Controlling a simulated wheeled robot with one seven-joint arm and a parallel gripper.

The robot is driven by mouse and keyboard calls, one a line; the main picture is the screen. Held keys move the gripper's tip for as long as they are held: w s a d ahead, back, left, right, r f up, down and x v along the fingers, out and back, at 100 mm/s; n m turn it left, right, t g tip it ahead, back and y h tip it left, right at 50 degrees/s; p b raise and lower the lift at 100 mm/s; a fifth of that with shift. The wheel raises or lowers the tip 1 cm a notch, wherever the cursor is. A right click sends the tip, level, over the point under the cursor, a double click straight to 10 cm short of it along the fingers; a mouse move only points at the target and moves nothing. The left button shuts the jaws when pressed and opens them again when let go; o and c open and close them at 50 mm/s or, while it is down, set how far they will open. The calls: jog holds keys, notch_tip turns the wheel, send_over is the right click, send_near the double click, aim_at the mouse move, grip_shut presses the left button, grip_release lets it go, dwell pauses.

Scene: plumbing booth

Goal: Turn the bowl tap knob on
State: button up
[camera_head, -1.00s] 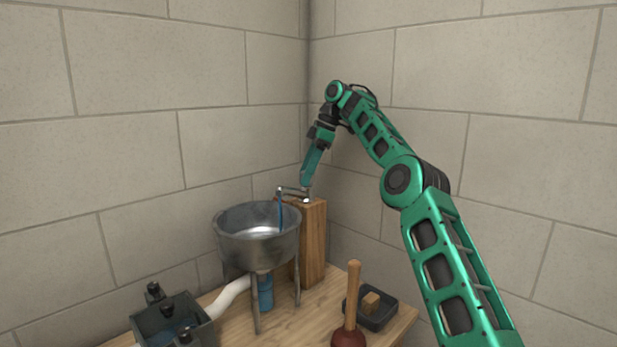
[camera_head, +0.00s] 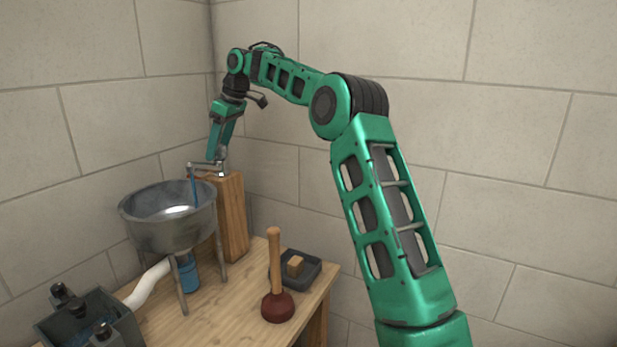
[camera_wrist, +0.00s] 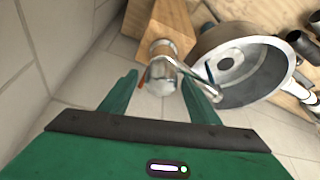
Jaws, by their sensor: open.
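The silver bowl tap (camera_head: 207,168) stands on top of a wooden post (camera_head: 232,215), its spout reaching over a grey metal bowl (camera_head: 150,235). The tap's round knob (camera_wrist: 160,66) shows in the wrist view, with a small orange-red part (camera_wrist: 145,78) beside it. A thin blue strand (camera_head: 194,190), which looks like water, hangs from the spout into the bowl. My gripper (camera_head: 215,158) points down at the tap. In the wrist view my gripper (camera_wrist: 160,80) is open, one finger on each side of the knob. I cannot tell whether either finger touches it.
The bowl stands on legs on a wooden table (camera_head: 235,310). A white pipe (camera_head: 150,283) runs to a dark box (camera_head: 85,318) at lower left. A plunger (camera_head: 277,304) and a black tray (camera_head: 311,275) holding a small block (camera_head: 295,265) are to the right. Block walls meet behind the tap.

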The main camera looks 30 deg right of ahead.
jog(key=shift+m, duration=0.4)
jog(key=shift+r, duration=0.25)
jog(key=v, duration=1)
jog(key=s+d+f+m+h, duration=0.1)
jog(key=s+d+f+m, duration=0.2)
jog(key=s, duration=0.6)
jog(key=s+d+f+m+g+h, duration=0.1)
jog(key=s+d+f+m, duration=0.2)
jog(key=s, duration=0.6)
jog(key=s+d+f+m+h, duration=0.1)
jog(key=s+d+f, duration=0.3)
jog(key=s, duration=0.6)
jog(key=shift+d+f+m+g, duration=0.35)
jog(key=shift+f+m, duration=0.25)
jog(key=shift+m, duration=0.3)
jog(key=w+a+r+m+t, duration=0.1)
jog(key=w+a+r, duration=0.35)
jog(key=w, duration=0.45)
jog(key=w+a+r+t+h, duration=0.1)
jog(key=w+a+r, duration=0.3)
jog(key=w, duration=0.5)
jog(key=w+a+r+m+t, duration=0.1)
jog(key=w+a+r, duration=0.2)
jog(key=w+a, duration=0.45)
jog(key=x, duration=0.4)
jog(key=d+x, duration=0.1)
jog(key=x, duration=0.2)
jog(key=w+d+x, duration=0.1)
jog(key=x, duration=0.3)
jog(key=shift+w, duration=0.1)
